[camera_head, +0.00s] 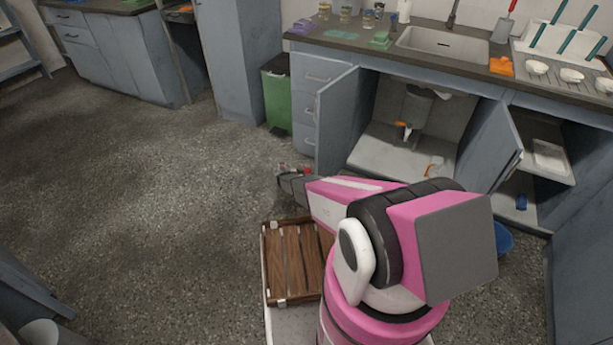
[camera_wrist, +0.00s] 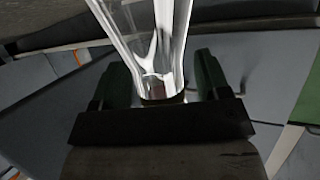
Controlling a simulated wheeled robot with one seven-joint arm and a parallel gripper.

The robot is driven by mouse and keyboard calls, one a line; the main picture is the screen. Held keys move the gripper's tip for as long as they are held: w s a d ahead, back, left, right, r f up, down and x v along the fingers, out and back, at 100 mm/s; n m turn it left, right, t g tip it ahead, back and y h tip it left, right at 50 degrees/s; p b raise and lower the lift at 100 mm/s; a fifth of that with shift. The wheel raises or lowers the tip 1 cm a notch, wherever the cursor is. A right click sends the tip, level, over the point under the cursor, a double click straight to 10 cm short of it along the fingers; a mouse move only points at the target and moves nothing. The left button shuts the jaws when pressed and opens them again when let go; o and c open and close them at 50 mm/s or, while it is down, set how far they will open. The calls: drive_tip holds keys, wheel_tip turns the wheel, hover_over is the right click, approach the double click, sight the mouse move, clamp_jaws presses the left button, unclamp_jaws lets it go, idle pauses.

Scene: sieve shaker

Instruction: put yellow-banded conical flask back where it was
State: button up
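A clear glass vessel (camera_wrist: 160,50), taken to be the conical flask, stands between the two dark green fingers of my gripper (camera_wrist: 160,80) in the wrist view. Its narrow end is nearest the palm, and its glass widens away from it. No yellow band can be made out on it. Small gaps seem to show between glass and fingers near the palm, but no surface bears it there, so my gripper appears shut on it. In the head view my gripper (camera_head: 291,181) is over the floor in front of the cabinets; the flask is hardly visible there.
The counter holds small glass containers (camera_head: 346,14), a green item (camera_head: 381,39), a sink (camera_head: 445,45), an orange item (camera_head: 501,66) and a white rack (camera_head: 560,42). Below, an open cabinet door (camera_head: 336,122) juts out beside a green bin (camera_head: 277,95). A wooden crate (camera_head: 268,262) is near my base.

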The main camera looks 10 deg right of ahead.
drive_tip(key=shift+s+a+r, duration=0.1)
drive_tip(key=shift+a+r, duration=0.05)
drive_tip(key=shift+r, duration=0.05)
drive_tip(key=v, duration=1.1)
drive_tip(key=shift+a, duration=0.25)
drive_tip(key=shift+s+r, duration=0.15)
drive_tip(key=shift+r, duration=0.05)
